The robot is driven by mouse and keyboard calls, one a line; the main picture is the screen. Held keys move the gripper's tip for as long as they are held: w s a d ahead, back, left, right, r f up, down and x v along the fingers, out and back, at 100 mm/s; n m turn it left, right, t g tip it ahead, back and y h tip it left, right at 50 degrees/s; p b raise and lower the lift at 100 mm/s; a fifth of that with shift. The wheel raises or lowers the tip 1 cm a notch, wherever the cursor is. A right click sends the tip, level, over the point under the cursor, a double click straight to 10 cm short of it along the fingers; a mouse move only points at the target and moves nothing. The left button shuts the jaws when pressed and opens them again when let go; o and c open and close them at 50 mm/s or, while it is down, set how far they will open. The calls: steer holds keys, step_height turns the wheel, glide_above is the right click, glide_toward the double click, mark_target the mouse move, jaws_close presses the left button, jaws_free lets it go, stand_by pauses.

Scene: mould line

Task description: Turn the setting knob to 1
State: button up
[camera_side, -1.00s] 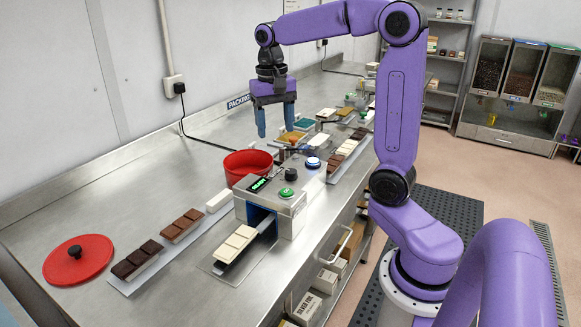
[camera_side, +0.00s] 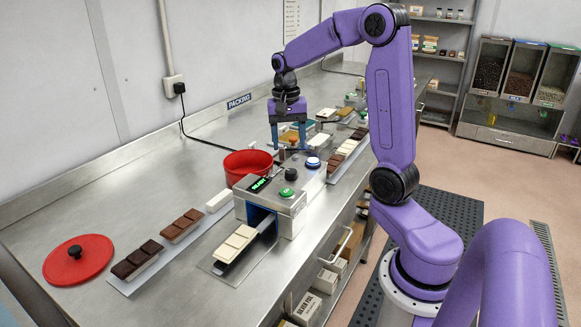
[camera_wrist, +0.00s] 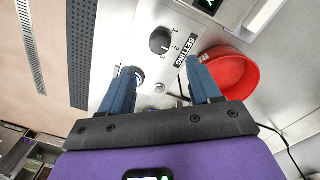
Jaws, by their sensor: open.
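The setting knob (camera_side: 291,174) is a round black knob on top of the grey machine (camera_side: 272,207). In the wrist view the knob (camera_wrist: 160,41) sits beside the printed numbers 1, 2 and 3 and the word SETTING. I cannot make out clearly which number it points to. My gripper (camera_side: 288,148) is open and empty, above and behind the knob in the side view. In the wrist view my gripper's fingertips (camera_wrist: 163,66) are apart, with the knob beyond them and not between them.
A blue-ringed button (camera_side: 313,162) and a green button (camera_side: 286,192) flank the knob. A red bowl (camera_side: 247,163) stands close to the machine's left. A lit display (camera_side: 261,184) is on the machine. Chocolate bars (camera_side: 181,224) lie along the line at the left.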

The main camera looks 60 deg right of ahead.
mark_target(291, 171)
step_height(291, 171, down, 9)
steer(key=shift+s+d+r, duration=0.15)
steer(key=shift+r, duration=0.05)
stand_by(0.3)
steer(key=c, duration=1.1)
